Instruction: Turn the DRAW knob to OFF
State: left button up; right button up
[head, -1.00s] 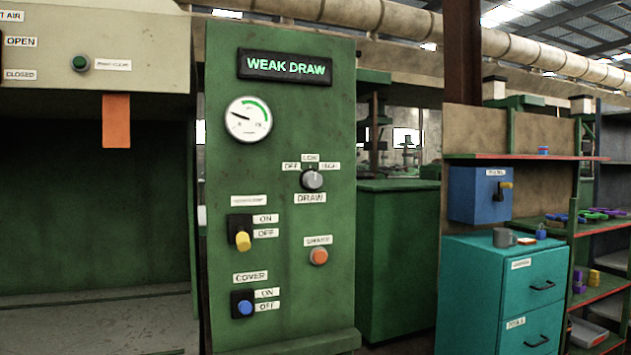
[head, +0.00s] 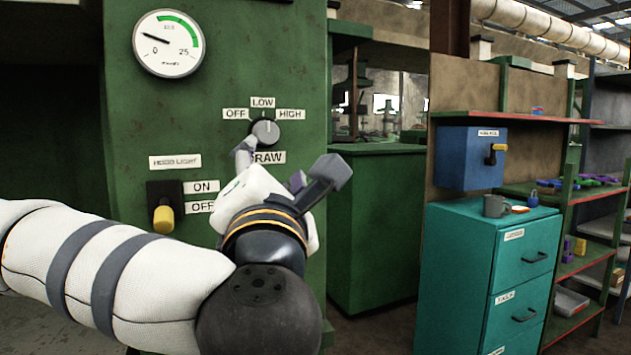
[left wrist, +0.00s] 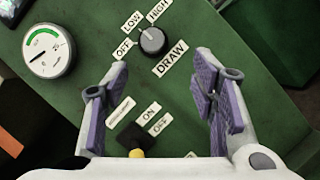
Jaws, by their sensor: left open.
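The DRAW knob (head: 265,133) is a dark round knob with a pale pointer line on the green panel (head: 225,75). Its pointer is up, at the LOW label (head: 262,103); the OFF label (head: 235,114) is to its left and HIGH to its right. The knob also shows in the left wrist view (left wrist: 152,41), beyond the fingertips. My left gripper (head: 289,165) is open and empty, just below and in front of the knob, apart from it. It partly hides the DRAW label (head: 270,157). In the left wrist view its purple-padded fingers (left wrist: 161,76) are wide apart.
A round gauge (head: 168,44) is at the panel's upper left. The yellow HOOD LIGHT switch (head: 164,218) is below left, near my forearm.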

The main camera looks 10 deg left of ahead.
aim_at(268, 134)
pick_arm(q)
jog(key=shift+n, duration=0.3)
jog(key=x, duration=0.7)
jog(key=r+x, duration=0.1)
jog(key=x, duration=0.3)
jog(key=shift+a, duration=0.35)
jog(key=c, duration=1.2)
